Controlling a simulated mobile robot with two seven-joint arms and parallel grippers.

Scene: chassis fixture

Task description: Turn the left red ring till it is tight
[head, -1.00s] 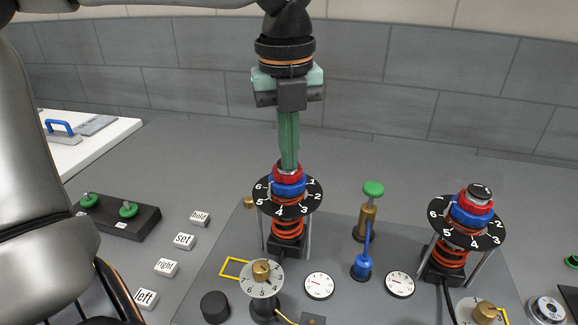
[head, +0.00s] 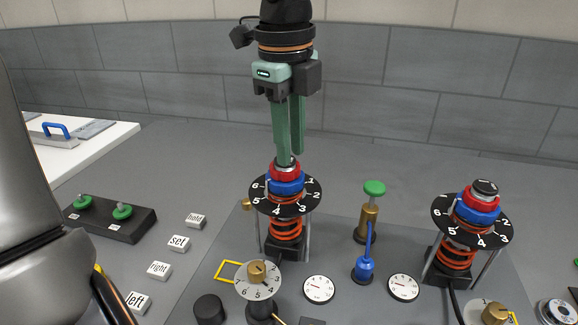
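The left red ring (head: 286,174) sits near the top of the left post, above a blue ring (head: 286,186) and a black numbered dial (head: 260,201). An orange spring (head: 287,228) is below the dial. My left gripper (head: 290,160) points straight down over this post. Its two green fingers show as separate bars with a narrow gap between them, and their tips are at the post's top, just above the red ring. Whether a fingertip touches the ring is hard to tell. The ring's front is visible and not covered by the fingers. My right gripper is out of view.
A matching post with a red ring (head: 482,199) and dial stands at the right. Between them are a green-topped brass plunger (head: 374,189) and a blue lever (head: 364,269). Gauges and a brass knob (head: 257,271) lie in front. Labelled blocks (head: 179,243) are at the left.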

